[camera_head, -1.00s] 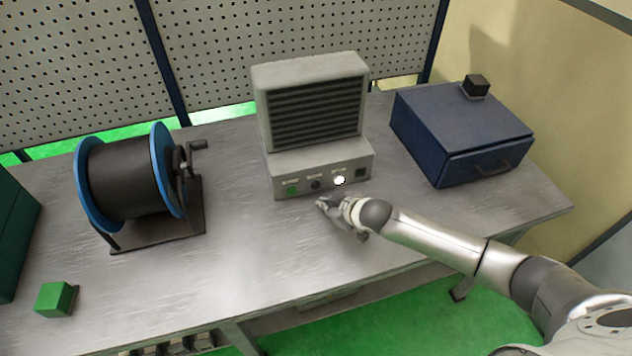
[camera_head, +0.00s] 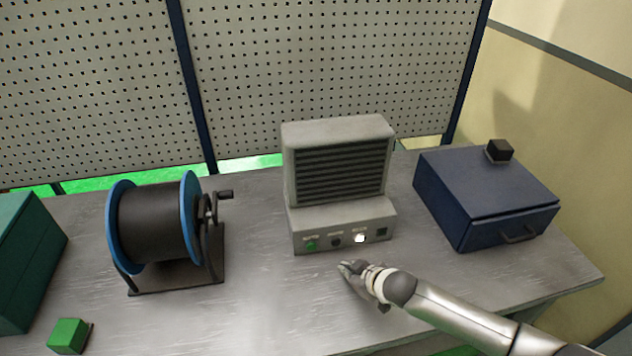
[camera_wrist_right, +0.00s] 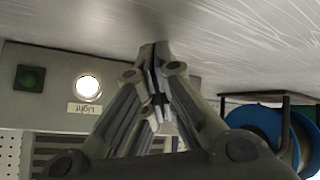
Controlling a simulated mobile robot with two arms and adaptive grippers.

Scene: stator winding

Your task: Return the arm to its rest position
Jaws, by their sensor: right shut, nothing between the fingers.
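My right gripper (camera_head: 350,268) is shut and empty. It is just in front of the grey machine (camera_head: 338,165), below its row of buttons and over the table, apart from the machine's front. One button (camera_head: 360,238) on the machine glows white. The wrist picture appears upside down. My left gripper is not in view.
A wire spool (camera_head: 152,220) with blue flanges stands left on the metal table (camera_head: 262,310). A small green cube (camera_head: 68,336) and a dark green box (camera_head: 22,262) lie further left. A blue box (camera_head: 486,195) with a black cube (camera_head: 499,150) on top stands right.

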